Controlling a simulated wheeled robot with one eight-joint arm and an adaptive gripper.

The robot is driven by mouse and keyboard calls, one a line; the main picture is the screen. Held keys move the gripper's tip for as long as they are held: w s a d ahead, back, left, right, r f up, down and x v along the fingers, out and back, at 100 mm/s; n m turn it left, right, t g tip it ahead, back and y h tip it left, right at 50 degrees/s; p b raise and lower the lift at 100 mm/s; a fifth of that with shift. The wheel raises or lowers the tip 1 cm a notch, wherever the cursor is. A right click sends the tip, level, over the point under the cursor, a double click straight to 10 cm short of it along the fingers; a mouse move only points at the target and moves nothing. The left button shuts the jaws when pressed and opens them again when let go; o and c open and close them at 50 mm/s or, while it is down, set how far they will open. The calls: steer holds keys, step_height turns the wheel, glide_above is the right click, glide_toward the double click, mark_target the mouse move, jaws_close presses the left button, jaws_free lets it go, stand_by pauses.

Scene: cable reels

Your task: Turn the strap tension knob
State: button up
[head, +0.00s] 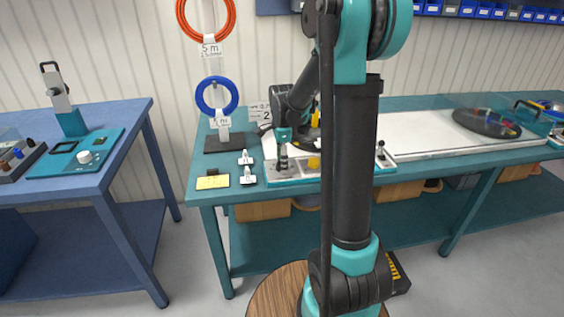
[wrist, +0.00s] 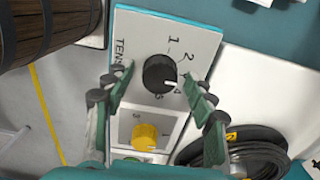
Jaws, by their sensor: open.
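The black tension knob (wrist: 159,73) stands on a light panel (wrist: 205,30) with a partly hidden label starting "TENS" and printed numbers around it. A pale pointer mark seems to face the side near the 4. My gripper (wrist: 157,82) is open, with one green-padded finger on each side of the knob. Both fingers look apart from it; the height gap is hard to judge. In the head view my gripper (head: 283,163) points down over the panel at the teal bench's front edge, and the knob there is hidden or too small to tell.
A yellow knob (wrist: 145,135) sits just below the black one. A coiled black cable (wrist: 240,150) lies to the lower right. Small white tags (head: 247,167) and a yellow note (head: 212,182) lie left of the panel. A reel stand holds a blue coil (head: 231,108).

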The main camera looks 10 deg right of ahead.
steer(key=shift+r, duration=0.1)
step_height(320, 180, up, 12)
stand_by(0.5)
